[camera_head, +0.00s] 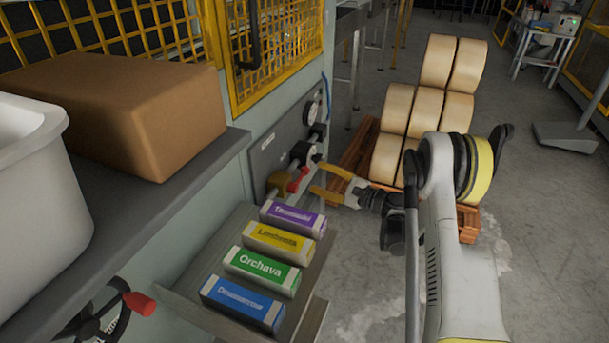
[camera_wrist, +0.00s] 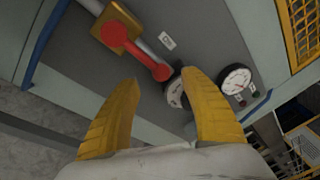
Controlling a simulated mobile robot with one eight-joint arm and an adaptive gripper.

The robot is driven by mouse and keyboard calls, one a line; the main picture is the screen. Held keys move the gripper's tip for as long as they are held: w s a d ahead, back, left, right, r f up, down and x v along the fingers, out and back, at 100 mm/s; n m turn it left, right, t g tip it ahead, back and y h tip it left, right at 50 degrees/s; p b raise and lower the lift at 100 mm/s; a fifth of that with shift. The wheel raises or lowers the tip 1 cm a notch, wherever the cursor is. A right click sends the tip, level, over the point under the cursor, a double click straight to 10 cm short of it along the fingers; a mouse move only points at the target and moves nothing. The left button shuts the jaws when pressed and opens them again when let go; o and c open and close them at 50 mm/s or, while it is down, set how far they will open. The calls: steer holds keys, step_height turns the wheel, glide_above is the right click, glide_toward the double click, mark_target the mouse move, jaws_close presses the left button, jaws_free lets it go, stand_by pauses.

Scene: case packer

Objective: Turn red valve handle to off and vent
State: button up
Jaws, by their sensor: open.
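The red valve handle (camera_head: 298,179) is on a grey panel on the side of the machine, beside a brass-coloured valve body (camera_head: 276,184). In the wrist view the red handle (camera_wrist: 138,52) lies slantwise from its round hub on the brass body to a rounded end near the gauge. My gripper (camera_head: 318,175) has yellow fingers, is open and empty, and is just right of the handle in the head view. In the wrist view its fingertips (camera_wrist: 160,78) stand apart, with the handle's rounded end beyond the gap between them. I cannot tell whether either finger touches it.
Dial gauges (camera_wrist: 235,80) sit on the panel near the handle. A shelf (camera_head: 187,285) with several coloured boxes juts out below the valve. A red-handled wheel (camera_head: 138,303) is at lower left. A pallet (camera_head: 357,150) of rolls stands behind my arm.

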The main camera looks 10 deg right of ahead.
mark_target(305, 169)
steer(key=b+x, duration=0.1)
steer(key=x, duration=0.4)
steer(key=shift+w+a, duration=0.2)
jaws_close()
